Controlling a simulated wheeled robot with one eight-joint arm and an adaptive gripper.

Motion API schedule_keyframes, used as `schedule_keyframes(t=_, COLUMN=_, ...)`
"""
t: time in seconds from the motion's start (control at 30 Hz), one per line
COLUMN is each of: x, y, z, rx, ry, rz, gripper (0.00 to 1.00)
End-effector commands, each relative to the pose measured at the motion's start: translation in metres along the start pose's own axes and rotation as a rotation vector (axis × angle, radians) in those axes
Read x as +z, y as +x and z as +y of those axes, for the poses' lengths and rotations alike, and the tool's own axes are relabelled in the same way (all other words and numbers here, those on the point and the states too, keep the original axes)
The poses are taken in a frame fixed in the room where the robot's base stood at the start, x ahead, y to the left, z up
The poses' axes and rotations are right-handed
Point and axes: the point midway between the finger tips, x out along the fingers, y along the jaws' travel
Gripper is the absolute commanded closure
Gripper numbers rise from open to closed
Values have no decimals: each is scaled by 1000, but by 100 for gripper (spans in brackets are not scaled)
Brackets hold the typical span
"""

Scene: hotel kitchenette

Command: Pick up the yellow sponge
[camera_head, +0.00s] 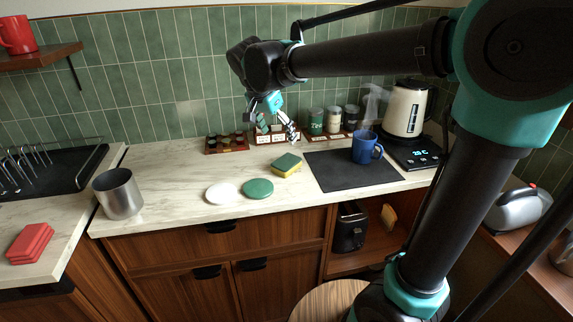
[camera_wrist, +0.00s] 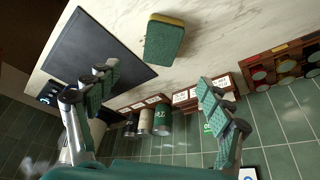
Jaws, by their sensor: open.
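The yellow sponge (camera_head: 286,165) has a dark green top layer and lies on the marble counter, just left of the black mat. It also shows in the wrist view (camera_wrist: 163,42), at the upper middle, with its green face toward the camera and a yellow edge along one side. My gripper (camera_head: 276,128) hangs above the back of the counter, behind and above the sponge. In the wrist view my gripper's two fingers (camera_wrist: 160,90) are spread wide, with nothing between them. The sponge lies beyond the fingertips and is not touched.
A white disc (camera_head: 222,193) and a green disc (camera_head: 258,188) lie in front of the sponge. A blue mug (camera_head: 366,148) stands on the black mat (camera_head: 335,178). Canisters (camera_head: 333,119) and a kettle (camera_head: 407,108) line the back. A metal cup (camera_head: 118,194) stands at left.

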Motion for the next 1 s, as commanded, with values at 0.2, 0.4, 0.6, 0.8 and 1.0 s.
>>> schedule_keyframes(t=0.2, x=0, y=44, z=0, rx=1, ry=1, rz=0, gripper=20)
schedule_keyframes(t=0.4, x=0, y=72, z=0, rx=1, ry=1, rz=-1, gripper=20)
schedule_keyframes(t=0.6, x=2, y=83, z=0, rx=0, ry=0, rz=-1, gripper=20)
schedule_keyframes(t=0.8, x=9, y=110, z=-3, rx=0, ry=0, rz=-1, gripper=20)
schedule_keyframes(t=1.0, x=9, y=129, z=-2, rx=0, ry=0, rz=-1, gripper=20)
